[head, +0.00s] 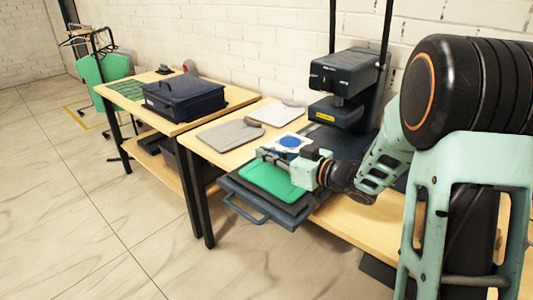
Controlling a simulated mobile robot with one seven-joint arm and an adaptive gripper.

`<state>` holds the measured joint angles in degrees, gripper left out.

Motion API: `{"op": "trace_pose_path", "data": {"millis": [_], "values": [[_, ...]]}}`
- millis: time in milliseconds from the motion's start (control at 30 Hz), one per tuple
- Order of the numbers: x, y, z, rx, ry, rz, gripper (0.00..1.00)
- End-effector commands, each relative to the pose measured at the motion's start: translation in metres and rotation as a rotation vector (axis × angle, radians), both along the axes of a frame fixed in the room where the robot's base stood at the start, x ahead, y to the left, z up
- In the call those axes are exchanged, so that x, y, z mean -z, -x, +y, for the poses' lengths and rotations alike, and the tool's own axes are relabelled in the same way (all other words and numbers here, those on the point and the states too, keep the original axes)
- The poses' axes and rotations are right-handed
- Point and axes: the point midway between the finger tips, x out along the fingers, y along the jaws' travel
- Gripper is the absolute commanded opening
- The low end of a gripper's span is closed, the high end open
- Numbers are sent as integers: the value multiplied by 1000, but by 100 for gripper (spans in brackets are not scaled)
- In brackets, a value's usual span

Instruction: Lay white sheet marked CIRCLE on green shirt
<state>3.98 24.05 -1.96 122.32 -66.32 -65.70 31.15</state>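The green shirt (272,183) lies flat on the dark lower plate of a heat press. A white sheet with a blue circle (291,141) shows just behind my gripper, close to the shirt's far edge. No lettering on it can be read. My gripper (263,156) comes in from the right with its fingers pointing left, over the far part of the shirt. The gripper's body overlaps the sheet's near edge in this view. I cannot tell whether the fingers hold the sheet or whether it rests on something.
The black press head (346,75) stands behind. The pulled-out plate has a front handle (247,213). A grey folded garment (229,134) and a paler one (276,114) lie on the table to the left. A dark lidded bin (190,97) stands on the farther table.

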Motion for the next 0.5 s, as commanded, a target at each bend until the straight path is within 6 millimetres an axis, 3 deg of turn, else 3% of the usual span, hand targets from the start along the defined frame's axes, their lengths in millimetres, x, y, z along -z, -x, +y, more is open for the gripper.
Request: {"op": "trace_pose_path", "data": {"millis": [267,500], "values": [[7,0,0,-1,0,0,0],[29,0,0,-1,-1,1,0]]}}
